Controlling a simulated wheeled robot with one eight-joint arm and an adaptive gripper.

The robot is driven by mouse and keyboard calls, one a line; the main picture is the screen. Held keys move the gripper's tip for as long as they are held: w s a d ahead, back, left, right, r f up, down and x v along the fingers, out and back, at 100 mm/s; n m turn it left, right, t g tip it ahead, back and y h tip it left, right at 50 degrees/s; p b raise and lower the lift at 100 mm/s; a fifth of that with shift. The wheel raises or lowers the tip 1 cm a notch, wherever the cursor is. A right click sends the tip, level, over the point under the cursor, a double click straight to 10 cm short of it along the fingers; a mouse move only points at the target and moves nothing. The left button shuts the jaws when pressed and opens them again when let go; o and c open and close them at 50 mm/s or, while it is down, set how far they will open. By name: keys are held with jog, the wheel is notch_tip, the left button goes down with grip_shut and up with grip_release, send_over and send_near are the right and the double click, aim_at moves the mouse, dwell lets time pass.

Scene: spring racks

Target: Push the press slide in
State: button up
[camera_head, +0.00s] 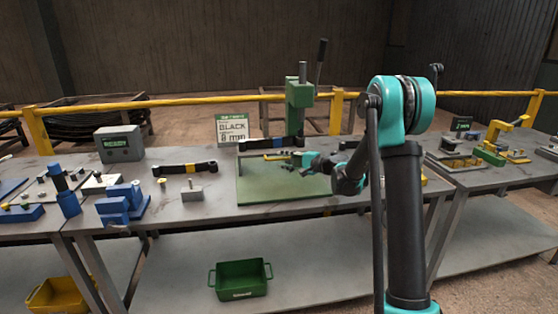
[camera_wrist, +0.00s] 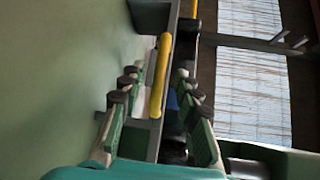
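The green press (camera_head: 299,108) stands at the back of a green base plate (camera_head: 285,188) on the middle table. A yellow bar (camera_head: 276,156), which looks like the front of the press slide, shows low at the press. In the wrist view the yellow bar (camera_wrist: 160,75) runs lengthwise between my fingers, beside a grey plate edge. My gripper (camera_head: 288,167) is above the base plate, in front of the press. In the wrist view my gripper (camera_wrist: 157,80) has its fingers apart, with a gap on both sides of the bar. Contact cannot be told. The slide's inner part is hidden.
A sign (camera_head: 232,130) and a grey box (camera_head: 119,144) stand behind. A yellow rail (camera_head: 180,101) runs along the back. A green bin (camera_head: 240,280) sits on the lower shelf.

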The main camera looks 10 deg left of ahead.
jog(key=v, duration=0.9)
jog(key=s+h, duration=0.1)
jog(key=s, duration=0.1)
jog(key=s+f+n, duration=0.1)
jog(key=s, duration=0.2)
jog(key=s+d+f+g+h, duration=0.1)
jog(key=s, duration=0.1)
jog(key=shift+s+n+h, duration=0.15)
jog(key=shift+n+h, duration=0.15)
jog(key=shift+n, duration=0.1)
jog(key=s+d+f+n+h, duration=0.2)
jog(key=s+d+f+h, duration=0.2)
jog(key=s, duration=0.6)
jog(key=s+d+f+n+g+h, duration=0.1)
jog(key=s+d+f+h, duration=0.3)
jog(key=s+d, duration=0.4)
jog(key=s+d+f+n+g+h, duration=0.1)
jog(key=s+d+f+n+h, duration=0.1)
jog(key=s+d, duration=0.5)
jog(key=s+f+h, duration=0.1)
jog(key=s+f, duration=0.1)
jog(key=s, duration=0.4)
jog(key=shift+f+n+h, duration=0.3)
jog(key=shift+h, duration=0.1)
